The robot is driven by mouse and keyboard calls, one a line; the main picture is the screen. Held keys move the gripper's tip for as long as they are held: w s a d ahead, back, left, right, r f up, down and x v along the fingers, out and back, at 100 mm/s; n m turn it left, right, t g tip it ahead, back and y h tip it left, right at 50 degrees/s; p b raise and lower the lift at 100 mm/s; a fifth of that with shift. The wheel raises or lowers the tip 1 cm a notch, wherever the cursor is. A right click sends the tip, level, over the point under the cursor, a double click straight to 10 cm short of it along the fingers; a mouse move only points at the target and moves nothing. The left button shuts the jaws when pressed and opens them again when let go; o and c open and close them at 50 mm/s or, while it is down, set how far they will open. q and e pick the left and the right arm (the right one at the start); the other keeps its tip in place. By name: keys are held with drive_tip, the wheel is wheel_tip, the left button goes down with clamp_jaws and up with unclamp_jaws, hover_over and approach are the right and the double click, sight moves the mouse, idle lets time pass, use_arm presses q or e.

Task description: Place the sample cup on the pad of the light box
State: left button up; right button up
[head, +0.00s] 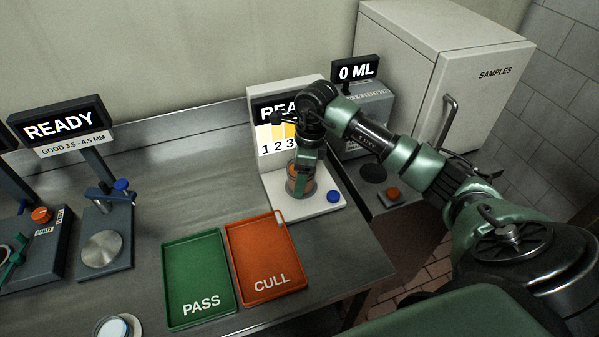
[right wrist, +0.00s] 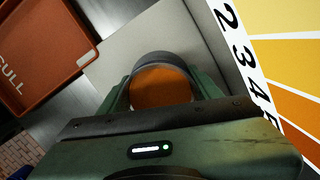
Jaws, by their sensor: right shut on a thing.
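The sample cup (head: 292,182) holds an orange-brown content and is upright at the light box. It also shows in the right wrist view (right wrist: 160,88), between my gripper's fingers. My right gripper (head: 301,180) comes down from above and is shut on the cup. The light box (head: 286,92) has a lit panel with numbers and a yellow-to-orange colour scale. Its white base (head: 322,193) lies under the cup. The cup is over or on a dark round pad, mostly hidden; I cannot tell whether it touches. My left gripper is not in view.
A blue button (head: 334,197) is on the base's right front. The orange CULL tray (head: 266,262) and green PASS tray (head: 197,267) lie in front. A 0 ML device (head: 364,105) and a SAMPLES cabinet (head: 455,60) stand right.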

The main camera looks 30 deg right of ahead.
drive_tip(key=shift+f, duration=0.15)
drive_tip(key=o, duration=1.6)
drive_tip(key=shift+r, duration=0.35)
drive_tip(key=shift+s+d+r+b, duration=0.25)
drive_tip(key=shift+r+b, duration=0.3)
drive_tip(key=shift+r, duration=1.4)
drive_tip(key=shift+s+d+r+b, duration=0.15)
drive_tip(key=shift+r+b, duration=0.45)
drive_tip(key=shift+r, duration=1.3)
drive_tip(key=shift+s+d+r+b, duration=0.15)
drive_tip(key=shift+d+r+b, duration=0.3)
drive_tip(key=shift+r, duration=1.5)
drive_tip(key=shift+a, duration=0.15)
